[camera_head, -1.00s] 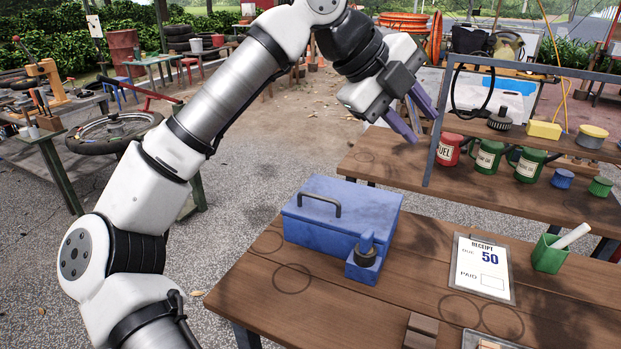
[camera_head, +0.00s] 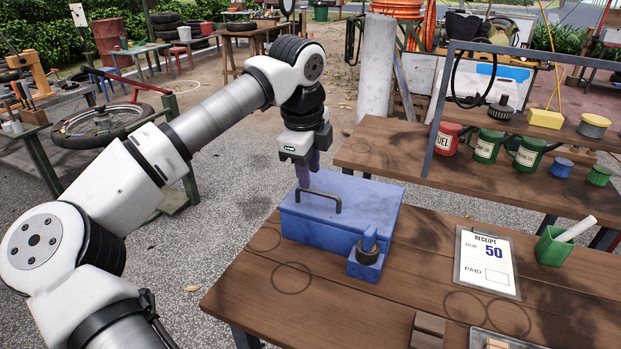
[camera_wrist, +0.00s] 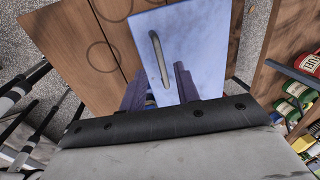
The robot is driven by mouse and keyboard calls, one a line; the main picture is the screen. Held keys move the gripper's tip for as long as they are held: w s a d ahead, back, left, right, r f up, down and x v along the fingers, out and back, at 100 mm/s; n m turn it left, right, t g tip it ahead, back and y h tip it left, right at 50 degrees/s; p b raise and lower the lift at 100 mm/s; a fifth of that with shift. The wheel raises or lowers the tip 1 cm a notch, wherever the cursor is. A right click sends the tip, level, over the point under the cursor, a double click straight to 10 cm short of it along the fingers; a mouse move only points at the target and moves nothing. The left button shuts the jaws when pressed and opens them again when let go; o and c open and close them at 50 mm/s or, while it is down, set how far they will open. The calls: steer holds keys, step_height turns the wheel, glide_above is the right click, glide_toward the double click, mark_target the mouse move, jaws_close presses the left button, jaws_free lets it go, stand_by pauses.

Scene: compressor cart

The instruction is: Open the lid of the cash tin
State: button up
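The blue cash tin (camera_head: 330,228) stands on the wooden table with its lid (camera_head: 357,200) shut. A dark bar handle (camera_head: 320,198) is on the lid, and a blue block with a dark round knob (camera_head: 368,250) is at the tin's front. My gripper (camera_head: 306,172) points down above the tin's far left part, behind the handle in the head view. In the wrist view its two purple fingers (camera_wrist: 160,88) are apart and empty, with the lid (camera_wrist: 200,35) beyond them. The handle (camera_wrist: 157,60) lies ahead, between the finger lines. Contact with the lid cannot be told.
The table (camera_head: 290,310) is bare left of and in front of the tin. A receipt clipboard (camera_head: 486,262) and a green pen cup (camera_head: 553,248) are to the right. A second table with a shelf post (camera_head: 437,130) and several cans stands behind.

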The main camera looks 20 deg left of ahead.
mark_target(312, 190)
steer(key=shift+w+f, duration=0.2)
steer(key=shift+f, duration=0.7)
steer(key=shift+w+f, duration=0.2)
steer(key=shift+f, duration=0.7)
jaws_close()
